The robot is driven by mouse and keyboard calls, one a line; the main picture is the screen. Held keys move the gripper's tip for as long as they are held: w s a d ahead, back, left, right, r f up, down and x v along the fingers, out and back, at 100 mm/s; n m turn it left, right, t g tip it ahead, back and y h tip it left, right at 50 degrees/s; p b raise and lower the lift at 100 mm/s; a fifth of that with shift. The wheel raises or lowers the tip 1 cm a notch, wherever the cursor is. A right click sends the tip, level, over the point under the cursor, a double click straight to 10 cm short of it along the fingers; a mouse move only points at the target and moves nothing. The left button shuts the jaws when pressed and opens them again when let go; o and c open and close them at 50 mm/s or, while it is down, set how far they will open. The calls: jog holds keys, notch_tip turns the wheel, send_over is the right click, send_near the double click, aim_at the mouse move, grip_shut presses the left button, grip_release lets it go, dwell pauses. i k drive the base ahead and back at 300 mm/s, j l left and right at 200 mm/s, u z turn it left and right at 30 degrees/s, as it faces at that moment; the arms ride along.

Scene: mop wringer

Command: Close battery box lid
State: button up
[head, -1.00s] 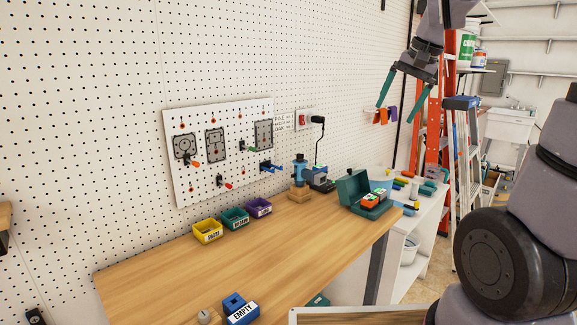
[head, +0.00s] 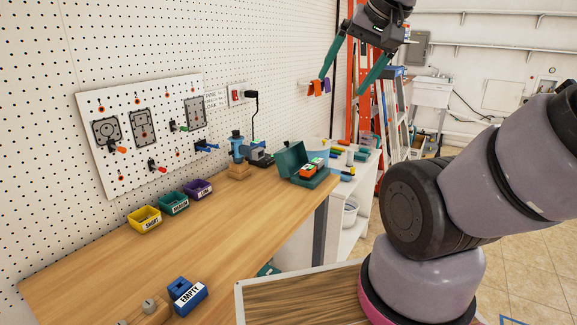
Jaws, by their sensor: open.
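The battery box is the dark green box (head: 317,182) at the far right end of the wooden workbench. Its lid (head: 291,159) stands raised at the left side of the box. Orange-and-green batteries (head: 310,169) show inside the open box. My gripper (head: 343,78) is high at the top of the view, above and beyond the box. Its two green fingers are spread wide and point down, with nothing between them. It is well apart from the lid.
Yellow, green and purple bins (head: 173,203) stand along the bench's back. A blue tool on a wooden block (head: 238,160) and a charger (head: 260,155) stand left of the box. A blue holder marked EMPTY (head: 187,296) is in front. The middle bench top (head: 200,240) is clear. A ladder stands behind.

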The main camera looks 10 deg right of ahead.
aim_at(290, 160)
jog(key=i+l+u, duration=0.25)
jog(key=l+u, duration=0.25)
jog(key=l, duration=0.25)
jog(key=i+l+u, duration=0.25)
jog(key=l, duration=0.15)
jog(key=k, duration=0.05)
